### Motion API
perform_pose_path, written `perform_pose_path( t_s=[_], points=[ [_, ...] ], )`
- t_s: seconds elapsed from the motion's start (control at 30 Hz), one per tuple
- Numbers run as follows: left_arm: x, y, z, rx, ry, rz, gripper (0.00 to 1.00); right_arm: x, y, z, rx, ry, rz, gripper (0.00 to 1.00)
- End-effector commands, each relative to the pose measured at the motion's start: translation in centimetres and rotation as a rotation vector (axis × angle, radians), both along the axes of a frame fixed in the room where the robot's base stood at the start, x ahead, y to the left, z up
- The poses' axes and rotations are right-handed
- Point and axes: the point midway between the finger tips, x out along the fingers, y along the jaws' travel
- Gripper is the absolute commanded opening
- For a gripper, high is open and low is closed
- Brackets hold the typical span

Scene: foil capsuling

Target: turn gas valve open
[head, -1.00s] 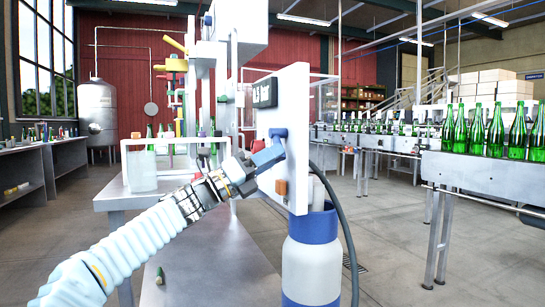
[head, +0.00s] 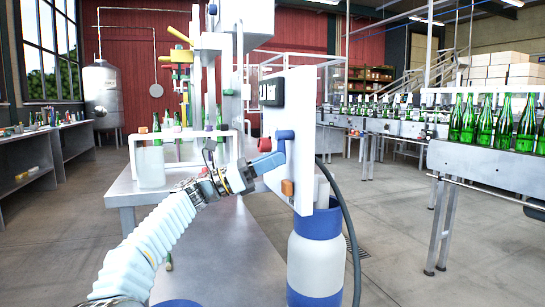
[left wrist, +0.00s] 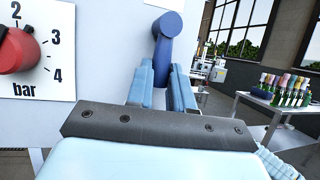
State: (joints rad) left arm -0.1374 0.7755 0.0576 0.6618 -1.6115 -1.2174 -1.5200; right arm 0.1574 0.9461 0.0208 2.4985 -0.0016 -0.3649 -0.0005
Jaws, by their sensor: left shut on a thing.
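The valve lever (head: 285,135) is blue and sits on a white upright panel (head: 301,110). In the left wrist view the lever (left wrist: 165,35) has a round hub at the top, and its handle hangs down between my fingers. My left gripper (head: 274,160) is shut on the handle, below the hub. Its pale blue fingers show on both sides of the handle in the left wrist view (left wrist: 162,85). My right gripper is not in view.
A red knob (left wrist: 16,50) with a bar scale is left of the lever. An orange block (head: 287,187) is below it on the panel. A white and blue cylinder (head: 315,260) with a dark hose (head: 349,225) stands under the panel. Green bottles (head: 495,122) line a conveyor at right.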

Motion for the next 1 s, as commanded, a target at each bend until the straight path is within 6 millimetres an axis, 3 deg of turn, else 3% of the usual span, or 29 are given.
perform_pose_path(
  t_s=[0.4,0.43,0.57,0.87,1.0],
  points=[
    [0.1,0.1,-0.1,0.003,-0.006,0.002,0.00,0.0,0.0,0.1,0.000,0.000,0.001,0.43],
    [0.1,0.0,0.0,0.003,-0.006,0.002,0.24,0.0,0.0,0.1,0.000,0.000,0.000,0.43],
    [0.1,0.1,0.0,0.003,-0.006,0.002,0.44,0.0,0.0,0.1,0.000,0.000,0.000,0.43],
    [0.0,0.1,0.0,0.002,-0.006,0.001,0.47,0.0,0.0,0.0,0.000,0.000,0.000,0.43],
    [-0.1,1.3,-0.7,0.003,-0.005,0.005,0.47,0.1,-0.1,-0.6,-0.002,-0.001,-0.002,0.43]
  ],
)
